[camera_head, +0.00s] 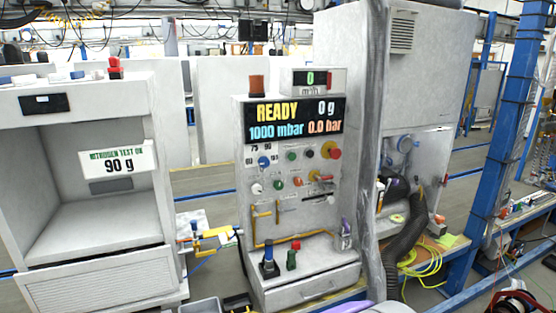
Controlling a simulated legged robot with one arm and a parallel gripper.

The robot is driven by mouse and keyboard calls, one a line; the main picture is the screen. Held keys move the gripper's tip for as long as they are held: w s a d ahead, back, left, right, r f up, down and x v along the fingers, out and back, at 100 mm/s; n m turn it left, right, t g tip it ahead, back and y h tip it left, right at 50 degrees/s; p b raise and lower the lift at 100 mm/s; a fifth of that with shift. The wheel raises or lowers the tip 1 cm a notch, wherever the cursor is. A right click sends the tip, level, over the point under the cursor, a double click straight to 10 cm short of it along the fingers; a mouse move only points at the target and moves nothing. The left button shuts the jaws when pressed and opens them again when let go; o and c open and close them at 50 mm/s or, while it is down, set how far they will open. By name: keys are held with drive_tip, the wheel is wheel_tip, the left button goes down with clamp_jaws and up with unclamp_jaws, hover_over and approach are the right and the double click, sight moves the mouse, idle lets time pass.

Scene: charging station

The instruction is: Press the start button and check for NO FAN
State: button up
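The charging station (242,130) stands in the middle of the head view. Its display (294,120) reads READY, 0 g, 1000 mbar and 0.0 bar. I see no NO FAN text on it. A small display (310,80) on top shows 0. Below the main display, the panel carries a green button (291,156), a blue knob (264,162), a black knob (310,153) and a red knob on yellow (331,150). A lower row has a white knob (257,188), a green button (278,184) and an orange one (297,181). No start label is legible. My gripper is not in view.
A white cabinet (90,280) with a NITROGEN TEST OK 90 g sign (118,160) stands at left. A wrapped vertical pipe (372,140) and a dark hose (408,245) stand right of the station. A blue post (515,110) is further right. Yellow tubing (425,262) lies beside the hose.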

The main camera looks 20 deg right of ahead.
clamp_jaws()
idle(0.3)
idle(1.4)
